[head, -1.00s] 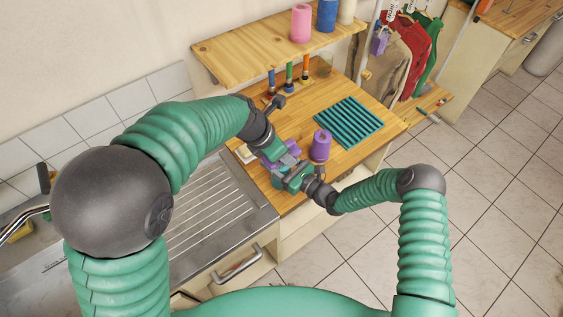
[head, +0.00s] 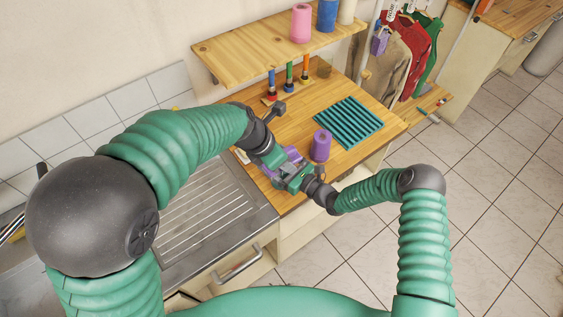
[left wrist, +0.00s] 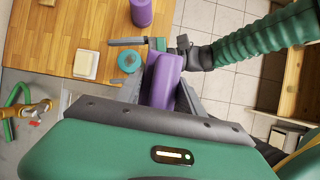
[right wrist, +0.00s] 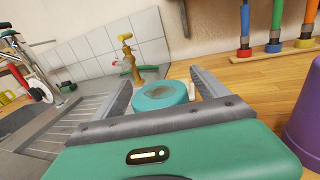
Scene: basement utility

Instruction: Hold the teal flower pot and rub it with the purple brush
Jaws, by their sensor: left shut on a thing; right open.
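The purple brush (left wrist: 165,78) is held between the fingers of my left gripper (head: 278,160); it also shows as a purple patch in the head view (head: 293,154). Much of the brush is hidden by the gripper. In the head view the pot is hidden by the grippers.
A purple cylinder (head: 320,146) stands beside the right gripper on the wooden counter (head: 292,120). A teal ribbed mat (head: 347,122) lies behind it. A rack of coloured-handled tools (head: 289,80) stands at the back. A pale block on a dish (left wrist: 87,63) lies left of the pot. The sink (head: 205,210) adjoins.

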